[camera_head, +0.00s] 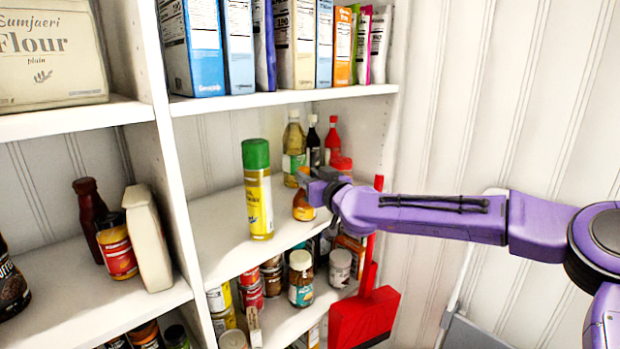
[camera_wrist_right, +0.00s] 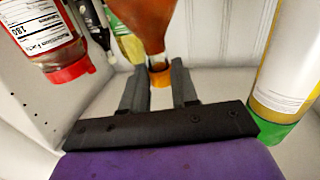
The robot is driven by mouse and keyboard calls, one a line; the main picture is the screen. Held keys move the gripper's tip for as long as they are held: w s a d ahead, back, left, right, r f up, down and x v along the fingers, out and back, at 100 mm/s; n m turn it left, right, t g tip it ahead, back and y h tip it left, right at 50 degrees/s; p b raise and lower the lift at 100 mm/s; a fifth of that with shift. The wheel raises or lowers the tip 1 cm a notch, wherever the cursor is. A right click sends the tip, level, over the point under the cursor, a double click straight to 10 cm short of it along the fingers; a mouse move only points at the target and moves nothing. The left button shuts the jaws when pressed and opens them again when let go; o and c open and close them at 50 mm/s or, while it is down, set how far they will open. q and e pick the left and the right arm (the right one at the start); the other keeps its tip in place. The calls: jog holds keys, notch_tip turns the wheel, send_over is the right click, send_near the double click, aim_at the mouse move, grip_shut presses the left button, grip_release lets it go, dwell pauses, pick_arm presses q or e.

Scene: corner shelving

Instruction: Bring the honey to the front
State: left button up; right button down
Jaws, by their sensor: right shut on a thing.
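The honey (camera_head: 303,209) is an amber bottle with an orange-yellow cap, on the middle shelf's right part near the front edge. My right gripper (camera_head: 318,186) reaches in from the right and is shut on its top. The right wrist view is upside down: the honey (camera_wrist_right: 143,18) hangs from the top of the picture, its neck and cap between the two dark fingers (camera_wrist_right: 158,88). I cannot tell whether its base touches the shelf. My arm and gripper hide part of it in the head view. My left gripper is not in view.
A yellow spray can with a green cap (camera_head: 258,190) stands left of the honey. Bottles (camera_head: 294,148) and a red-capped container (camera_head: 341,165) stand behind. Jars (camera_head: 301,278) fill the shelf below. A red dustpan (camera_head: 362,318) hangs at the right.

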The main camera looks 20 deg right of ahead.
jog(key=c, duration=0.8)
grip_release()
jog(key=shift+a, duration=0.1)
jog(key=b+v, duration=0.3)
jog(key=v, duration=0.7)
jog(key=shift+s, duration=0.15)
